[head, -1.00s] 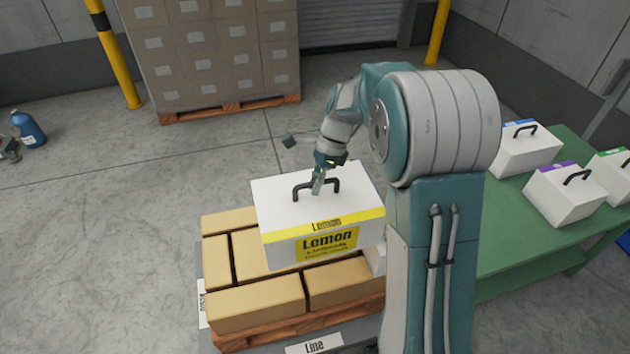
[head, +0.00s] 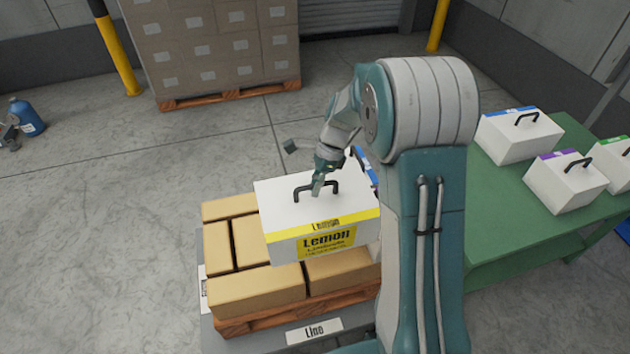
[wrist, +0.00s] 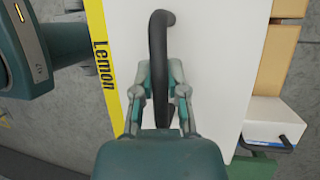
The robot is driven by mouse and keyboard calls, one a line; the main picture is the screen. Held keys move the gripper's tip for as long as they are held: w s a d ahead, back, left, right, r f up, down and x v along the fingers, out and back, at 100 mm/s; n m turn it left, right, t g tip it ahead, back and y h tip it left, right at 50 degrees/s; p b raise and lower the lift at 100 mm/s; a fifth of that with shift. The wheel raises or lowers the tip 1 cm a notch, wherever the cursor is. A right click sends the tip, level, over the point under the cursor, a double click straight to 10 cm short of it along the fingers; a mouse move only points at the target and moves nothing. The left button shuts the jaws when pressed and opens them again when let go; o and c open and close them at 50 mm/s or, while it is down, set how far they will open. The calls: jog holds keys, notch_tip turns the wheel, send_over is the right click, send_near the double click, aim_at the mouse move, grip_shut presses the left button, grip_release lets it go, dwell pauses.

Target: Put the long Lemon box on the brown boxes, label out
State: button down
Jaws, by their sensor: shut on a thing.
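The long white Lemon box (head: 280,200) has a yellow band and a yellow Lemon label on the side facing the head camera. My gripper (head: 318,188) is shut on its black top handle. In the wrist view my gripper (wrist: 160,95) has its fingers on either side of the handle, and the Lemon box (wrist: 215,70) fills the middle. The brown boxes (head: 255,292) lie in a layer on a wooden pallet. The Lemon box is over their right part; I cannot tell whether it touches them.
A white box with a blue stripe (head: 366,165) is partly hidden behind the Lemon box and my arm. The green table (head: 490,215) at right bears several white boxes. A tall stack (head: 215,45) stands behind.

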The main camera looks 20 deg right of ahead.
jog(key=shift+a+f, duration=0.1)
jog(key=shift+f, duration=6.5)
jog(key=c, duration=0.6)
grip_release()
jog(key=shift+f, duration=0.1)
jog(key=v, duration=1.1)
jog(key=shift+w, duration=0.2)
jog(key=shift+w+r, duration=0.1)
jog(key=shift+r, duration=0.4)
